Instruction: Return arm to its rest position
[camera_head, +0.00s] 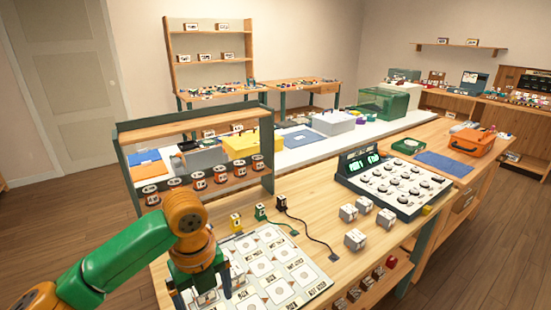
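My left arm, green and orange, comes in from the lower left. Its dark gripper (202,290) points down over the near left part of the white printed mat (290,268) on the wooden table. Its two fingers stand wide apart. A pale cube (207,298) shows between them, partly hidden, with gaps seeming to remain at its sides. My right arm and gripper are out of view.
A grey dial panel (392,183) with a green display stands at the right, several white cubes (354,239) before it. A yellow block (235,222), a green one (260,212) and a black one (281,202) stand behind the mat. A shelf (195,125) of round canisters rises behind.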

